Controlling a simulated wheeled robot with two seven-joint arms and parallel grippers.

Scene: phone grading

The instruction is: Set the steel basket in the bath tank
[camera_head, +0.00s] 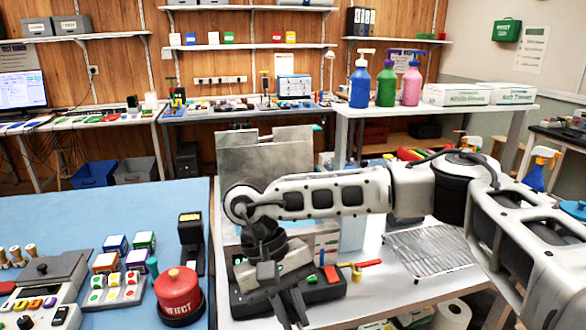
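My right gripper (292,308) comes in from the right and points down over the front of the white table. Its two dark fingers look apart, with nothing seen between them. A dark tray-like block (328,291) lies just behind and beside the fingers. A flat silver wire-mesh piece (432,250) lies on the white table right of the gripper; I cannot tell if it is the steel basket. Upright grey metal panels (262,165) stand behind my forearm; I cannot tell if they belong to the bath tank, as their lower part is hidden. My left gripper is not in view.
Red, blue and yellow handled items (352,268) lie close right of the gripper. A red REJECT pot (179,293) and small coloured boxes (107,262) stand on the blue mat at left. Pump bottles (386,84) stand on a raised shelf behind. The blue mat's back is clear.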

